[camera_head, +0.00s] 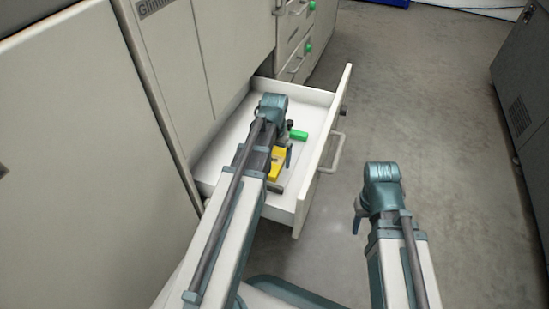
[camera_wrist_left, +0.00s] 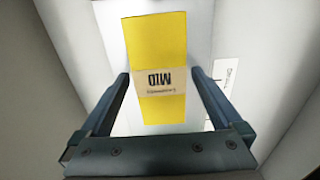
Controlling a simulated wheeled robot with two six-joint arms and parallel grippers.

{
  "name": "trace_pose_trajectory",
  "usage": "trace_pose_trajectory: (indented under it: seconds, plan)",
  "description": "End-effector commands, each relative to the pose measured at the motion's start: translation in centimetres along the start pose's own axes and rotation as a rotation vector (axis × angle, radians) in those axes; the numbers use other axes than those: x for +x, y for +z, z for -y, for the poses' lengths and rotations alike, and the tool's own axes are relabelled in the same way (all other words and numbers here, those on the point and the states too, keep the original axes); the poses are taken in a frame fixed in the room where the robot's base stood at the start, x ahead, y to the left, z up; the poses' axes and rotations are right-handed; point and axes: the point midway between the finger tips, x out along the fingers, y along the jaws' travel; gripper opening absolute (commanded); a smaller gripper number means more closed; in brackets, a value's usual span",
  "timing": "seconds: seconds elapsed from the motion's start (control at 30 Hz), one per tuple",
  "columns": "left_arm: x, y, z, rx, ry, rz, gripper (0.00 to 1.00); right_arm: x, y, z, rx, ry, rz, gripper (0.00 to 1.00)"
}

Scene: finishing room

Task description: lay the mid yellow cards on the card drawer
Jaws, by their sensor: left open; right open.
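The mid yellow cards (camera_wrist_left: 158,40) are a yellow block with a pale paper band marked "MID", upside down in the left wrist view. In the head view the yellow cards (camera_head: 277,170) show in the open white card drawer (camera_head: 228,138), partly hidden by my left arm. My left gripper (camera_wrist_left: 160,76) is open, with one finger on each side of the cards and visible gaps to both. In the head view my left gripper (camera_head: 284,155) is over the drawer. My right gripper (camera_head: 358,216) is open, to the right of the drawer, with nothing seen in it.
A green block (camera_head: 298,134) lies in the drawer beyond the yellow cards. The drawer's front panel with its handle (camera_head: 334,153) stands between my two arms. Grey cabinets (camera_head: 80,120) line the left, and a dark cabinet (camera_head: 520,100) stands at right. The floor between is clear.

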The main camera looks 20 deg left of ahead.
Motion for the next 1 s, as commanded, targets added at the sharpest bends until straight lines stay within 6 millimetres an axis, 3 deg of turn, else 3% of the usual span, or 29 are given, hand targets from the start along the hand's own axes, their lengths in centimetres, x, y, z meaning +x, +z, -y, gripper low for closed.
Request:
trace_pose_trajectory:
  seconds: [0.27, 0.8, 1.0]
  plan:
    - [-2.3, 0.0, 0.0, 0.000, 0.000, 0.000, 1.00, -2.3, 0.1, -0.2, -0.005, 0.000, 0.000, 0.50]
    - [-10.2, 0.0, 0.0, 0.000, 0.000, 0.000, 1.00, -10.2, 0.6, -1.1, -0.002, 0.006, 0.003, 0.50]
    - [-12.3, 0.0, 0.0, 0.000, 0.000, 0.000, 1.00, -12.2, 0.8, -1.4, 0.002, 0.007, 0.005, 0.50]
